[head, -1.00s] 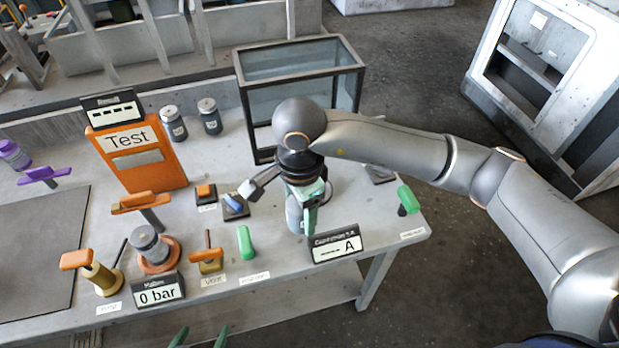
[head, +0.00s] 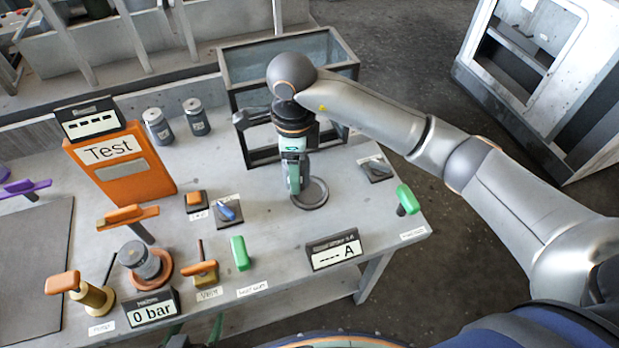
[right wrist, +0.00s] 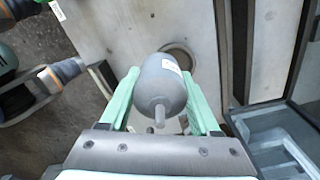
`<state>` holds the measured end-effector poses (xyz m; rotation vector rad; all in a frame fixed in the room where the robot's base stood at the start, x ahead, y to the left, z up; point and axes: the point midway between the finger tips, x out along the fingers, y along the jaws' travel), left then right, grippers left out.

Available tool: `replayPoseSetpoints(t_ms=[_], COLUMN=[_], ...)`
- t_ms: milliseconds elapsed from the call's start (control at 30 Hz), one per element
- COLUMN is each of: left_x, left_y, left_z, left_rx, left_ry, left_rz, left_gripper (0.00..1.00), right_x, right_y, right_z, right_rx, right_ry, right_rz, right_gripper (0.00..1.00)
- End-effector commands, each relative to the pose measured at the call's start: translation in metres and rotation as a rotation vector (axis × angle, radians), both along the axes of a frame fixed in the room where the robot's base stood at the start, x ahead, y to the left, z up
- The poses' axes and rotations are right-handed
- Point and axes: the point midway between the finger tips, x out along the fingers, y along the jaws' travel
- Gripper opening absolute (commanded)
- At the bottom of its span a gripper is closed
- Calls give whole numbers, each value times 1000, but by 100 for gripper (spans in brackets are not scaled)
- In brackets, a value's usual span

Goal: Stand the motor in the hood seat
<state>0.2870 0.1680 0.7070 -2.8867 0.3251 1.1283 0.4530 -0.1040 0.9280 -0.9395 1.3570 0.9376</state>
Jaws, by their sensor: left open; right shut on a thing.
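A grey cylindrical motor (right wrist: 160,82) with a small shaft stub sits between the green fingers of my right gripper (right wrist: 163,98) in the right wrist view. In the head view my right gripper (head: 293,180) points down above the table, and the motor is mostly hidden there. A round, dark grey ringed seat (head: 314,194), which I take for the hood seat, lies on the table just beside and below this gripper. Part of its ring (right wrist: 181,52) shows beyond the motor, which appears apart from it. My left gripper (head: 193,332) is open at the bottom edge, mostly cut off.
A glass-walled frame (head: 238,84) stands behind my right gripper. An orange Test panel (head: 120,165), two grey jars and a 0 bar display (head: 153,308) are at left. A display marked A (head: 334,250) and a green handle (head: 407,198) stand near the front right.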

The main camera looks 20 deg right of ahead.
Motion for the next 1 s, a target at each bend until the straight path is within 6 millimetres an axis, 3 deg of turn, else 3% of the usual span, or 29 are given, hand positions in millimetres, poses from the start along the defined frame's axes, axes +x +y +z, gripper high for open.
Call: replayPoseSetpoints(t_ms=[200, 467, 667, 1000], left_x=[0, -1, -1, -1], left_y=[0, 0, 0, 0], left_z=[3, 3, 10, 6], left_rx=[0, 0, 0, 0], left_ry=[1, 1, 2, 2], left_rz=[0, -1, -1, -1], left_gripper=[98, 98, 98, 98], right_x=[13, 21, 21, 22], right_y=[-22, -32, -33, -33], right_z=[-33, -49, -77, -83], right_rx=[-1, 0, 0, 0], right_ry=[3, 2, 4, 0], right_rz=[2, 1, 3, 4], right_gripper=[0, 0, 0, 0])
